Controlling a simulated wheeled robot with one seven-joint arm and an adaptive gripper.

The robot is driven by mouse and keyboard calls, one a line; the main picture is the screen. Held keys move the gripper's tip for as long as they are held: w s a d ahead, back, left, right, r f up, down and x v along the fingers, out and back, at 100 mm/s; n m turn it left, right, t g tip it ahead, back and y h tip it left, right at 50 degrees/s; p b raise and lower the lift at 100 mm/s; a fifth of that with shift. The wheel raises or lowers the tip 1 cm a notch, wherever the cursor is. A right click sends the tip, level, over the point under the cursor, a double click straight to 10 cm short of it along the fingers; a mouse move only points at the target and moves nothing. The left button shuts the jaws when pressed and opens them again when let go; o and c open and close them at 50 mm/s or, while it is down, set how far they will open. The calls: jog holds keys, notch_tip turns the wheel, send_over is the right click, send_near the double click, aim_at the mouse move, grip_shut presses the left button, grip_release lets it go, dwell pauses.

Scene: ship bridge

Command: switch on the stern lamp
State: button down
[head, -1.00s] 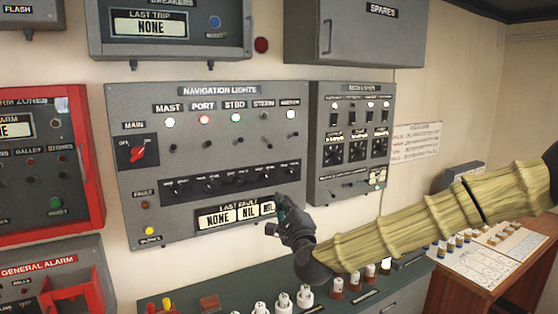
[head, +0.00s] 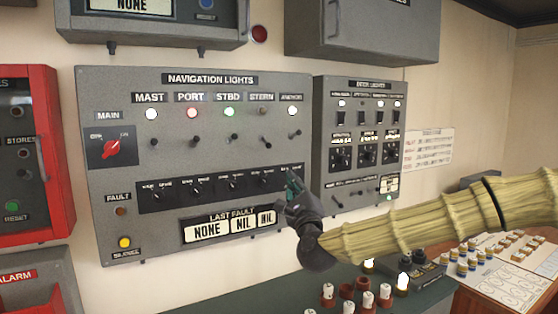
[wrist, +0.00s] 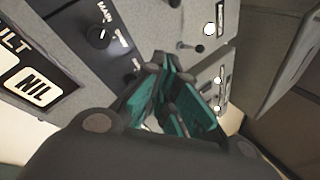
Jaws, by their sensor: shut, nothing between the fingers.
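The navigation lights panel (head: 205,205) hangs on the wall in the head view. Its stern lamp (head: 262,110) is dull and unlit, while the mast, port, starboard and anchor lamps glow. The stern toggle switch (head: 265,139) sits below its lamp. My gripper (head: 293,182) is shut and empty, in front of the panel's lower right, below and right of the stern toggle. Its teal fingers (wrist: 170,75) also show in the wrist view, near a rotary knob (wrist: 100,36) and a toggle (wrist: 190,47). I cannot tell whether they touch the panel.
The red main knob (head: 111,149) is at the panel's left, and the anchor toggle (head: 295,135) is right of the stern toggle. A deck lights panel (head: 360,145) adjoins on the right. A grey cabinet (head: 375,30) hangs above. A green-topped console (head: 240,288) with small fittings lies below.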

aim_at(265, 142)
jog(key=shift+w, duration=0.2)
jog(key=p+x, duration=0.4)
jog(key=x, duration=0.5)
jog(key=shift+w+r+p, duration=0.1)
jog(key=shift+r+p, duration=0.1)
jog(key=shift+p, duration=0.1)
jog(key=shift+w+a+r, duration=0.2)
jog(key=shift+a, duration=0.05)
jog(key=shift+s+a+r+p, duration=0.3)
jog(key=shift+s+a+p, duration=0.15)
jog(key=shift+s+p, duration=0.2)
jog(key=shift+s+a+r+p, duration=0.35)
jog(key=shift+s+a+p, duration=0.15)
jog(key=shift+s, duration=0.2)
jog(key=shift+s+r, duration=0.1)
jog(key=shift+r, duration=0.05)
jog(key=shift+s+d+r+g, duration=0.1)
jog(key=shift+s+r+g, duration=0.05)
jog(key=shift+g, duration=0.15)
